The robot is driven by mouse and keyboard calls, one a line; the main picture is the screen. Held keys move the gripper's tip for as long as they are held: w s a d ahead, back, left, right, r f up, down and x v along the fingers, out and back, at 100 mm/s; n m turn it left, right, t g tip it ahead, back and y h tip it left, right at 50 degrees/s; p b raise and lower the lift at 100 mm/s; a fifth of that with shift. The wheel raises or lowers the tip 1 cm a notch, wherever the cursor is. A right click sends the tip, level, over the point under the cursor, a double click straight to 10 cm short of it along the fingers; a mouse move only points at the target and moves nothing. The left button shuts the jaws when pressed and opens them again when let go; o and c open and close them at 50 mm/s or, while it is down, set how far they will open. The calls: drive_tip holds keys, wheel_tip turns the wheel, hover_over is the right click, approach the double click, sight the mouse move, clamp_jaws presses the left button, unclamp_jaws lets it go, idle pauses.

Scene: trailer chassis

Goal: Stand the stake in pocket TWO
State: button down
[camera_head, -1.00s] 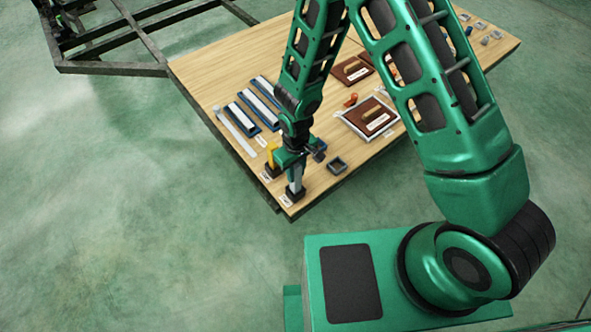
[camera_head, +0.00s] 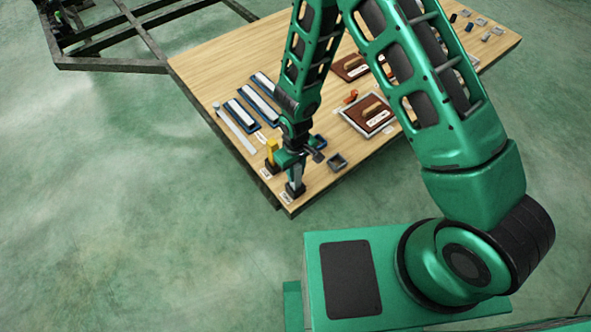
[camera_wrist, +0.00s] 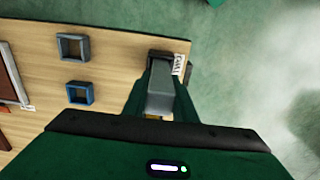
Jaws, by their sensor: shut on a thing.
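My gripper (camera_head: 294,168) points down over the near corner of the wooden table. It is shut on a grey stake (camera_head: 297,174), which is upright. In the wrist view the stake (camera_wrist: 160,92) shows as a grey block between the fingers. Its lower end meets a dark pocket (camera_head: 296,190) beside a small white label (camera_head: 287,197); how deep it sits inside is hard to tell. The pocket's dark rim (camera_wrist: 160,54) and the label (camera_wrist: 178,65) also show in the wrist view. A yellow upright piece (camera_head: 272,151) stands just behind, with its own label (camera_head: 266,173).
An open grey square socket (camera_head: 337,162) and a blue one (camera_head: 319,142) are right of my gripper. Blue-and-white bars (camera_head: 250,107) and a long pale strip (camera_head: 233,127) lie at left. A brown board with a handle (camera_head: 370,114) lies farther right. The table edge is close.

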drive_tip(key=shift+f, duration=0.8)
drive_tip(key=c, duration=1.4)
unclamp_jaws()
drive_tip(key=shift+o, duration=0.2)
wheel_tip(320, 180, up, 11)
drive_tip(key=shift+f, duration=0.15)
